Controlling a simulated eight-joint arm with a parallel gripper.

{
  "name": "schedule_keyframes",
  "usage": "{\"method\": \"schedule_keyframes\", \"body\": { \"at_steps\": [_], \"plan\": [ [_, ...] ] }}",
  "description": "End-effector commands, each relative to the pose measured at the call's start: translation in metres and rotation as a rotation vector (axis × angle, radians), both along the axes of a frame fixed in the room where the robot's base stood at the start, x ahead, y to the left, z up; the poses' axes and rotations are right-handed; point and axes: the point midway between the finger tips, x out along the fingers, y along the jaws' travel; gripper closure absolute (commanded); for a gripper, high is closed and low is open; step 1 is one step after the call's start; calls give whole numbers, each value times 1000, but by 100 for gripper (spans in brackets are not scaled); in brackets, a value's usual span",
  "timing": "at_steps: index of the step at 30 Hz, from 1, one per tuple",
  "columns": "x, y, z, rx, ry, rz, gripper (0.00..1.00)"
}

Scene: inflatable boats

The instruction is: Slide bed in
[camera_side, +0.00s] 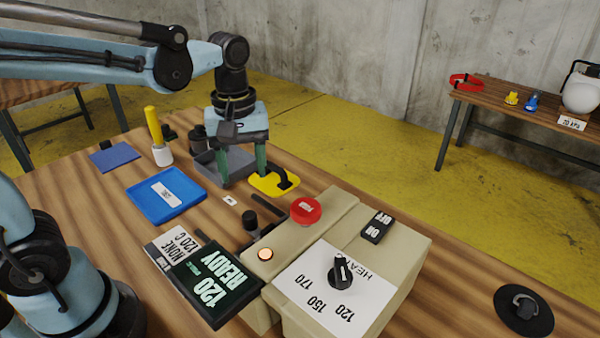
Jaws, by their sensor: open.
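My gripper (241,175) points down over the table with its two green fingers apart. It holds nothing that I can see. A yellow plate with a black handle (270,185) lies beside the right finger, behind the beige press machine (395,262); it may be the sliding bed, but I cannot tell for sure. Dark bars (267,206) lie between the plate and the machine. The machine has a red button (305,210), a lit orange lamp, a heat knob (341,272) and an ON/OFF switch (376,227). Its display (213,282) reads 120 READY.
A grey tray (207,165) stands behind the fingers. A blue tray (166,196) with a label, a blue sheet (114,157) and a yellow-handled tool (155,135) are at left. A black disc with a ring (524,310) lies front right. A second table (500,108) stands back right.

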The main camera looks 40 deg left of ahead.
Motion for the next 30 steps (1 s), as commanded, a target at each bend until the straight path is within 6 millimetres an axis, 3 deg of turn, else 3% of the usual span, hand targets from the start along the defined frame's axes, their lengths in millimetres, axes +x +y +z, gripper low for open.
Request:
{"method": "schedule_keyframes", "body": {
  "at_steps": [24,30],
  "plan": [
    [0,0,0,1,0,-1927,43],
    [0,0,0,1,0,-2331,43]
  ]
}}
